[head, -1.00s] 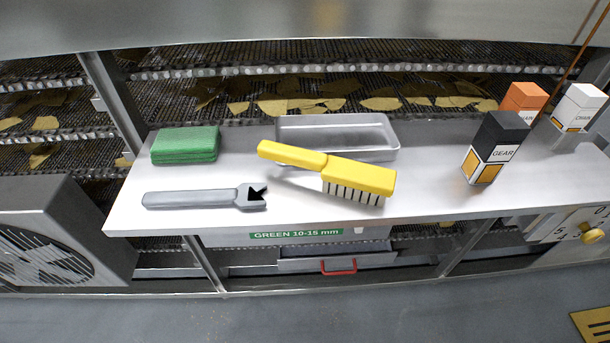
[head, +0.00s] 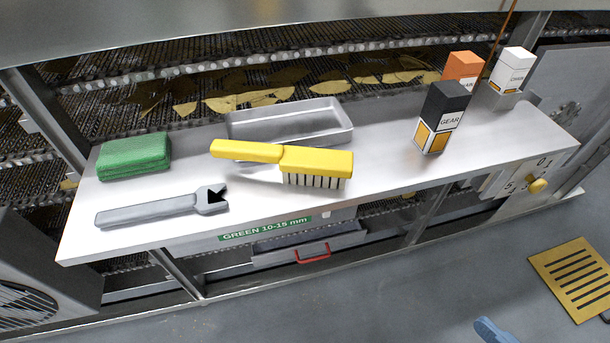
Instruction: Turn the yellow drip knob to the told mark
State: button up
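The yellow drip knob (head: 538,186) sits on a pale dial plate (head: 520,192) below the right end of the metal shelf. The digits 0, 1, 4 and 5 can be read around it. The knob is small here, and I cannot tell which mark it points to. My gripper is not in the head view.
The shelf (head: 390,180) holds a green pad (head: 134,156), a wrench (head: 150,209), a yellow brush (head: 318,164), a metal tray (head: 340,131), and black (head: 442,112), orange (head: 463,68) and white (head: 512,68) boxes. A yellow floor grate (head: 578,275) lies at lower right, near a blue object (head: 492,330).

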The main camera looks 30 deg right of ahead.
aim_at(536, 186)
jog(key=k+l, duration=0.2)
jog(key=k, duration=0.2)
jog(key=k+l, duration=0.15)
jog(key=k, duration=0.25)
jog(key=k+l, duration=0.2)
jog(key=k, duration=0.25)
